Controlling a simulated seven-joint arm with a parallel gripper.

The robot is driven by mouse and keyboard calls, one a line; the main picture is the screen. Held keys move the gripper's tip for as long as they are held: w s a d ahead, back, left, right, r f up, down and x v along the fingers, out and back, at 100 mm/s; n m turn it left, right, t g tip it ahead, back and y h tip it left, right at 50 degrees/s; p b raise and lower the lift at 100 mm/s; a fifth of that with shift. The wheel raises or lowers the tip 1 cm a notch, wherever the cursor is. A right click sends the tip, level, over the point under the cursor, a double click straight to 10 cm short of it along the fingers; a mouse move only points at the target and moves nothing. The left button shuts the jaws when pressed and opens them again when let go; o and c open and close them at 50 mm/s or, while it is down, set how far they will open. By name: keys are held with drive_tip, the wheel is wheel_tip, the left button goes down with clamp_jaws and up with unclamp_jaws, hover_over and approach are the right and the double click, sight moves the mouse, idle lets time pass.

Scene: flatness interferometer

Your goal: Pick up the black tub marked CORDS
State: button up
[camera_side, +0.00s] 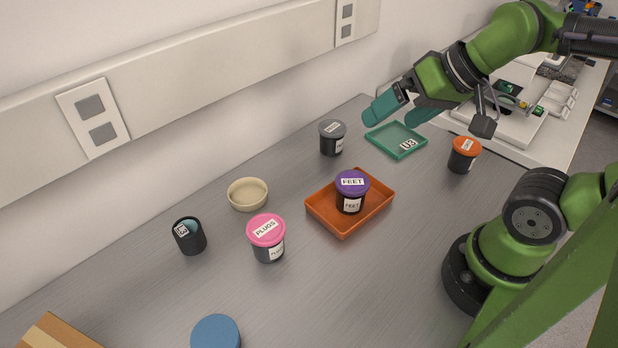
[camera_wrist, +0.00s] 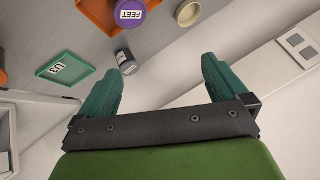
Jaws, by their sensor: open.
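No label clearly reads CORDS. A black tub with a grey lid (camera_side: 332,139) stands on the table near the wall, its label too small to read. It also shows in the wrist view (camera_wrist: 126,62), beside the tip of the left finger. A black tub with an orange lid (camera_side: 463,156) stands at the right; its label is also unreadable. My gripper (camera_side: 396,111) is open and empty, raised near the green tray and to the right of the grey-lidded tub. Its two teal fingers are spread apart in the wrist view (camera_wrist: 158,68).
A green tray marked U3 (camera_side: 385,147) lies beside the grey-lidded tub. A purple-lidded FEET tub (camera_side: 351,184) stands in an orange tray (camera_side: 342,231). A pink-lidded PLUGS tub (camera_side: 267,231), cream bowl (camera_side: 248,207), black cup (camera_side: 189,243) and blue lid (camera_side: 215,332) are nearer the front.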

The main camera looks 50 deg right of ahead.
drive_tip(key=shift+d, duration=0.1)
drive_tip(key=m+g+h, duration=0.2)
drive_tip(key=m+g, duration=0.5)
drive_tip(key=m, duration=1.8)
hover_over(468, 144)
wheel_tip(468, 144, down, 6)
wheel_tip(468, 144, down, 16)
drive_tip(key=shift+f, duration=0.1)
drive_tip(key=shift+c, duration=0.4)
